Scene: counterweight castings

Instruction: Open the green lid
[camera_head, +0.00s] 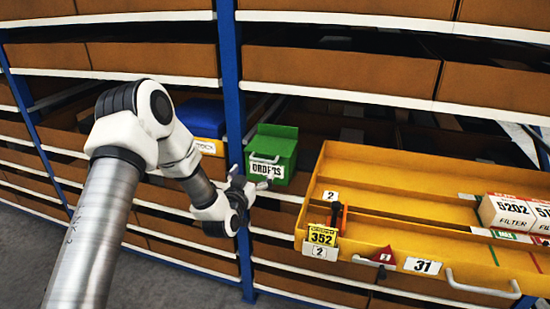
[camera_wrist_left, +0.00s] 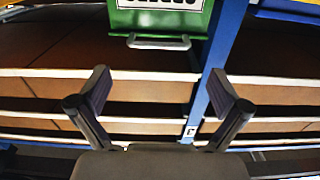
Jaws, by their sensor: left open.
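A green box (camera_head: 284,168) with a white label reading ORDERS sits on the shelf, right of the blue upright. Its green lid (camera_head: 277,143) is on top, with a pale handle (camera_head: 265,158) at the front. In the left wrist view the green front (camera_wrist_left: 120,22) shows at the top edge, partly cut off, with the handle (camera_wrist_left: 158,42) beyond the fingers. My left gripper (camera_head: 252,180) is just in front of and lower left of the box. Its fingers (camera_wrist_left: 158,95) are spread, with nothing between them. My right gripper is out of view.
A blue upright (camera_head: 231,90) stands close left of the green box. A blue bin (camera_head: 203,117) sits left of it. A yellow drawer (camera_head: 395,210) juts out at the right, holding white FILTER boxes (camera_head: 515,213) and a yellow 352 tag (camera_head: 322,235). Shelf edges run above and below.

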